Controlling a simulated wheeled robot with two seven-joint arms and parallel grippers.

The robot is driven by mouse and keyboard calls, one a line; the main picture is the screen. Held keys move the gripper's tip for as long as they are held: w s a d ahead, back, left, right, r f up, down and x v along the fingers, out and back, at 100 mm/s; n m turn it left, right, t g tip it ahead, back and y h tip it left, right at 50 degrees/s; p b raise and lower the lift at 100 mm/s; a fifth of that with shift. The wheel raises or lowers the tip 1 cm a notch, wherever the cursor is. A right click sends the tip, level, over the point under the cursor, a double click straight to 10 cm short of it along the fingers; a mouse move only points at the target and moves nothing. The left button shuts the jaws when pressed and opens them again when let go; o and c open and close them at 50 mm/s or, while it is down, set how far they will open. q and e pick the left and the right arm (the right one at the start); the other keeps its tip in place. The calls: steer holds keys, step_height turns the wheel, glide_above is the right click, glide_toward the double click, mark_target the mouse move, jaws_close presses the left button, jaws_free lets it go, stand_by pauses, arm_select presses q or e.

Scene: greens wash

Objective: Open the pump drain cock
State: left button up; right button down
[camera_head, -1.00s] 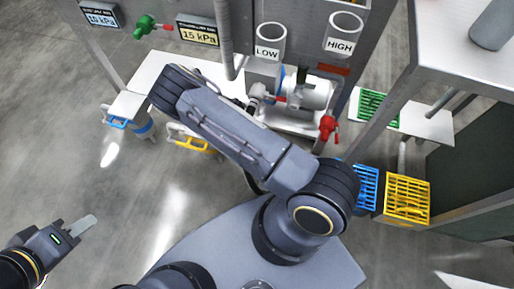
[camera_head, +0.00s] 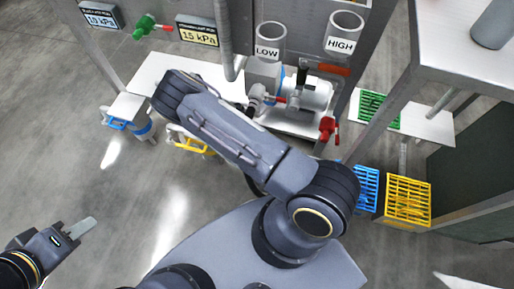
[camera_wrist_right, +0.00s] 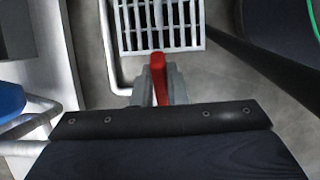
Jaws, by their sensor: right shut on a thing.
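In the right wrist view my right gripper (camera_wrist_right: 158,90) is shut on a narrow red handle (camera_wrist_right: 158,70) that stands up between its fingers. What the handle joins is hidden by the fingers. In the head view my right arm crosses the middle and hides this gripper. The grey pump (camera_head: 308,92) stands behind the arm, under the panel. A red-handled valve (camera_head: 328,126) is at its right front, and a small red handle (camera_head: 279,100) is on its left. I cannot tell which handle is held. My left gripper (camera_head: 75,231) is empty, far from the pump, at the lower left.
A pale grating (camera_wrist_right: 160,25) lies beyond the held handle. LOW (camera_head: 270,42) and HIGH (camera_head: 343,34) cups are above the pump. A green valve (camera_head: 145,26) is at upper left. Blue (camera_head: 366,188) and yellow crates (camera_head: 408,201) stand right. Floor is free at left.

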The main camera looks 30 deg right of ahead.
steer(key=shift+w+a+r+g+h+b, duration=0.3)
steer(key=shift+w+g+h+b, duration=0.1)
steer(key=shift+g+h+b, duration=0.1)
steer(key=shift+w+a+r+g+h+b, duration=0.15)
steer(key=shift+w+a+g+h+b, duration=0.1)
steer(key=shift+w+g+h+b, duration=0.2)
steer(key=g+h+b, duration=0.1)
steer(key=b, duration=0.1)
steer(key=w+a+r+g+h+b, duration=0.1)
steer(key=b, duration=0.1)
steer(key=shift+w+a+g, duration=0.25)
steer(key=shift+w, duration=0.05)
steer(key=shift+w+a+r+g+h+b, duration=0.25)
steer(key=shift+r+g+h+b, duration=0.1)
steer(key=shift+g+h+b, duration=0.25)
steer(key=c, duration=1.4)
jaws_free()
steer(key=shift+c, duration=0.2)
steer(key=p+v, duration=0.1)
steer(key=v, duration=0.6)
steer(key=shift+w+a+r, duration=0.2)
steer(key=shift+r, duration=0.1)
